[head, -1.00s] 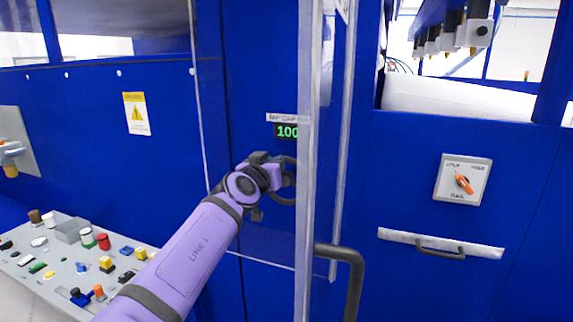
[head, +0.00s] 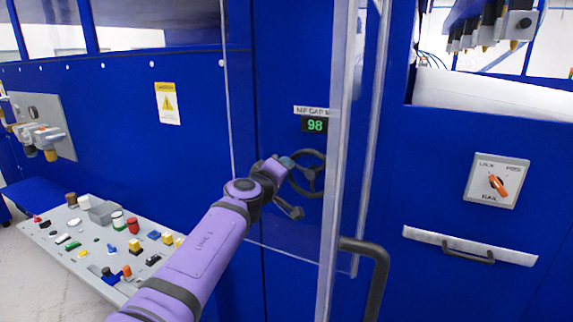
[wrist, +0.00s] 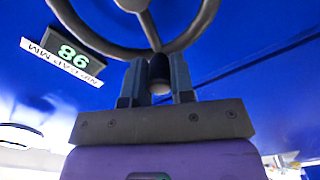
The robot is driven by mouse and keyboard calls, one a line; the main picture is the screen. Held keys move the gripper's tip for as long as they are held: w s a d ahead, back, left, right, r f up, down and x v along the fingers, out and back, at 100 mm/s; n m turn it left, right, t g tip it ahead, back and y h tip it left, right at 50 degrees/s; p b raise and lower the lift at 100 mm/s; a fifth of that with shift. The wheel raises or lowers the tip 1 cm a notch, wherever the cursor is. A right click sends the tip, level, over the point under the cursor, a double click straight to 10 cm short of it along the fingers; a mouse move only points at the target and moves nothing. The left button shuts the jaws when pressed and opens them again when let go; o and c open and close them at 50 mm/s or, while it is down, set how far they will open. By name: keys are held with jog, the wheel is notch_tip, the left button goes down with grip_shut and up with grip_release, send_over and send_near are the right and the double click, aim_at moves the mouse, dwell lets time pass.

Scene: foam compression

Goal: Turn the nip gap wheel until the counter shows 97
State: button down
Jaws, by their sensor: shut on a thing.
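My gripper (head: 286,164) is at the wheel's upper left. In the wrist view its fingers (wrist: 159,80) are shut on the wheel's dark handle knob (wrist: 160,68), one on each side.
A clear panel with a pale edge (head: 338,160) and a dark handle (head: 375,275) stands just right of my gripper. A control desk (head: 75,262) with several buttons is at lower left. A rail switch (head: 497,182) and a drawer-like handle (head: 468,254) are on the right.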

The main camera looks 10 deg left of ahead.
aim_at(288, 179)
jog(key=shift+f+n, duration=0.7)
jog(key=shift+n, duration=0.65)
jog(key=shift+f+n, duration=0.75)
jog(key=shift+n, duration=0.55)
jog(key=shift+f+n, duration=0.7)
jog(key=shift+n, duration=0.65)
jog(key=c, duration=1)
grip_release()
jog(key=shift+o, duration=0.2)
